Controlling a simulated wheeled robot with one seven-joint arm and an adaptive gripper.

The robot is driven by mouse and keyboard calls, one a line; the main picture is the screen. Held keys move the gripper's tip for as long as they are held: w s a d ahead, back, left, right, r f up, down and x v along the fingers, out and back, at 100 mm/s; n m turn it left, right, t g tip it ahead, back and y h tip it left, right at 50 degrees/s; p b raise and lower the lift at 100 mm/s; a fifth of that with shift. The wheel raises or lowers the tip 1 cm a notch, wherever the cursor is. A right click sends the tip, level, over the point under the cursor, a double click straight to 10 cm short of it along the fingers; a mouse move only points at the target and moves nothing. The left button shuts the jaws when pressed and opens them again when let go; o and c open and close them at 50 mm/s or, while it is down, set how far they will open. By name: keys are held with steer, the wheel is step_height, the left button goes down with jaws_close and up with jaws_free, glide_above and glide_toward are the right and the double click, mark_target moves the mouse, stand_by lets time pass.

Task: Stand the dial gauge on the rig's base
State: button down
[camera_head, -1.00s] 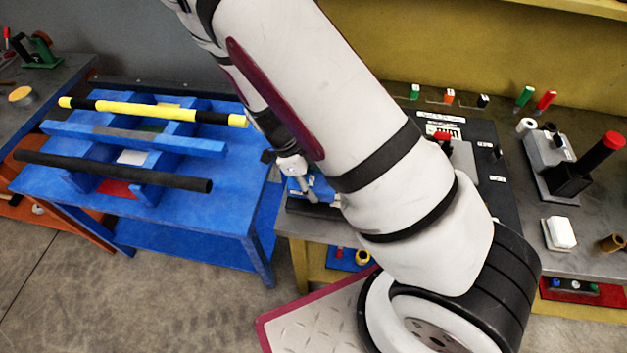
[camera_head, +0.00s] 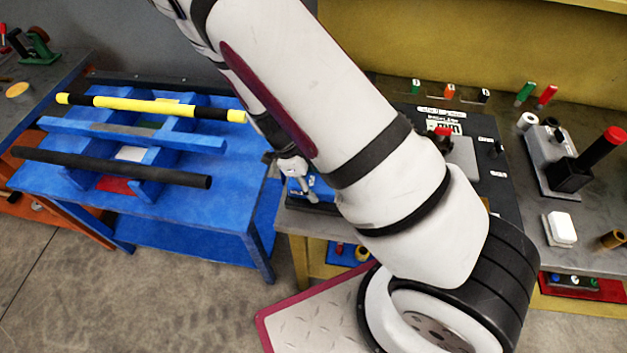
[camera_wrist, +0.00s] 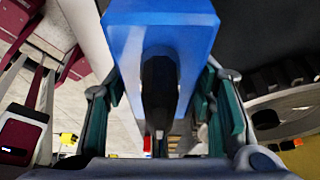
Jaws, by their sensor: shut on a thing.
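My gripper (camera_wrist: 165,115) shows in the wrist view, its green-padded fingers on either side of a blue block (camera_wrist: 160,20) with a dark slot, which seems to be part of the dial gauge. The fingers are shut on it. No dial face shows. In the head view my arm hides most of the work spot; a small blue part (camera_head: 322,187) shows beside my wrist, above a dark base (camera_head: 308,205) at the grey bench's left edge. I cannot tell whether the blue part touches that base, or whether the base is the rig's.
A blue table (camera_head: 215,200) with black and yellow bars stands at the left. The grey bench (camera_head: 530,235) at the right bears a black panel (camera_head: 505,205), a grey device with a red-topped handle (camera_head: 600,150) and a white block (camera_head: 560,229). Much of the bench is behind my arm.

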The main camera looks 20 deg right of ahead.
steer(key=shift+f, duration=0.1)
steer(key=c, duration=0.6)
jaws_free()
steer(key=shift+c, duration=0.2)
steer(key=v, duration=1.2)
step_height(320, 180, up, 16)
steer(key=s+n+t+y+b, duration=0.2)
steer(key=n+t+y, duration=0.15)
steer(key=n, duration=0.75)
steer(key=s+d+r+n+t+b, duration=0.1)
steer(key=s+d+r+n+t, duration=0.2)
steer(key=s+r+n, duration=0.7)
steer(key=n+t, duration=0.1)
steer(key=n, duration=0.2)
steer(key=shift+d+n+b, duration=0.3)
steer(key=shift+d+n, duration=0.05)
steer(key=shift+n, duration=0.05)
